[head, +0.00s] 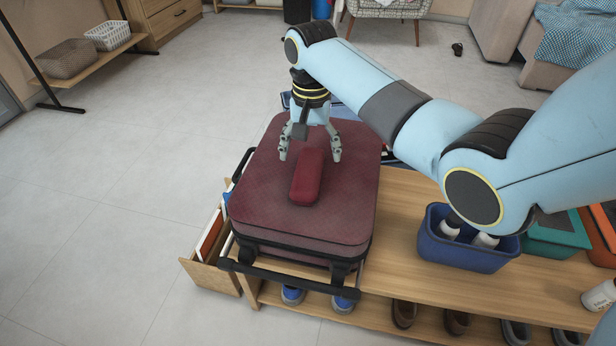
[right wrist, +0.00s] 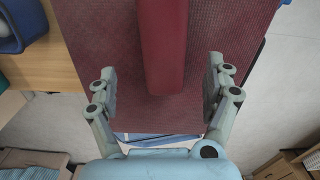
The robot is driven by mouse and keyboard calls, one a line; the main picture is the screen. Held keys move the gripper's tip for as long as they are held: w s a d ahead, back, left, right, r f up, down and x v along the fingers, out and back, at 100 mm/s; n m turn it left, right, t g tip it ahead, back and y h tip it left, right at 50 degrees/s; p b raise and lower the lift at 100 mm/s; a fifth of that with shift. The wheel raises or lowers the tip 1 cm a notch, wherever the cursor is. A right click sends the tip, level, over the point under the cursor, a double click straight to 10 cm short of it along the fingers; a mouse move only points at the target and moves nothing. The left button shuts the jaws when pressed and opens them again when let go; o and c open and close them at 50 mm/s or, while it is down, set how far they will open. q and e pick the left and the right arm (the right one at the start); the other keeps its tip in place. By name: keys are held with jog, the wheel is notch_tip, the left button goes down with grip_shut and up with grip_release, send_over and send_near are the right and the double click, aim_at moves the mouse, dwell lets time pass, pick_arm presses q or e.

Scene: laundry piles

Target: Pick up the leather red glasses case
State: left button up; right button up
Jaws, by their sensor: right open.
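The red leather glasses case (head: 307,176) lies lengthwise on top of a dark red suitcase (head: 267,196). In the right wrist view the case (right wrist: 162,45) runs from the top edge to between the fingers. My right gripper (head: 309,157) is open and points down at the far end of the case. In the right wrist view the open fingers (right wrist: 160,88) stand on either side of the case, with a gap on each side; neither touches it. My left gripper is not in view.
The suitcase lies on a wooden shelf bench (head: 420,274) with shoes beneath. A blue bin (head: 468,255) with bottles stands to the right, beside a green box (head: 553,236). A wooden box (head: 208,272) is at the left. The floor further left is clear.

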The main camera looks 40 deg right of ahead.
aim_at(308, 168)
jog(key=f, duration=0.2)
jog(key=f+b, duration=0.2)
jog(key=f, duration=0.1)
jog(key=shift+w+a+f, duration=0.1)
jog(key=shift+a+f, duration=0.2)
jog(key=shift+f, duration=0.05)
jog(key=c, duration=1.3)
jog(key=shift+r, duration=0.1)
